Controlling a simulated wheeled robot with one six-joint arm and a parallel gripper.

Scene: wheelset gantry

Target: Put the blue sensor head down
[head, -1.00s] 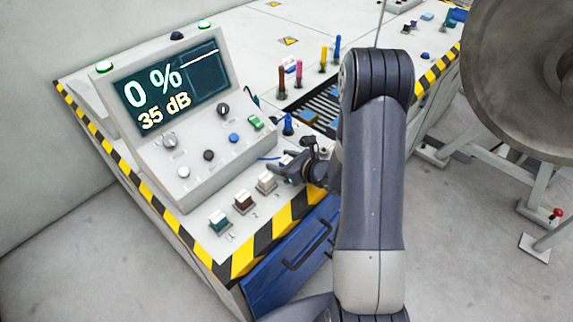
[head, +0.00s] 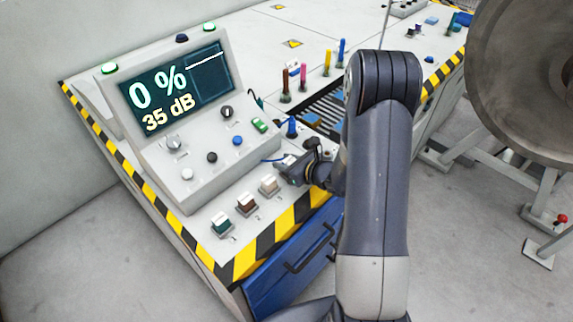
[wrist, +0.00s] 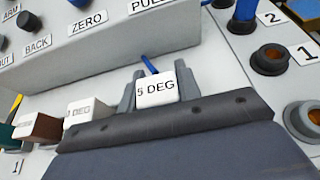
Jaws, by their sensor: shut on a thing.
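My gripper (head: 287,166) is at the front of the console, at the right end of a row of small blocks. In the wrist view its grey fingers (wrist: 157,86) are closed on both sides of a white-topped block marked "5 DEG", the sensor head (wrist: 157,92). A blue cable (wrist: 150,65) runs up behind it. Only its top and label show; its sides and underside are hidden by my gripper, so I cannot tell whether it touches the console.
Left of my gripper stand a pale block (head: 269,186), a brown block (head: 246,203) and a green block (head: 221,224). The panel with knobs (head: 173,142) rises behind. A blue plug (head: 291,127) stands beyond.

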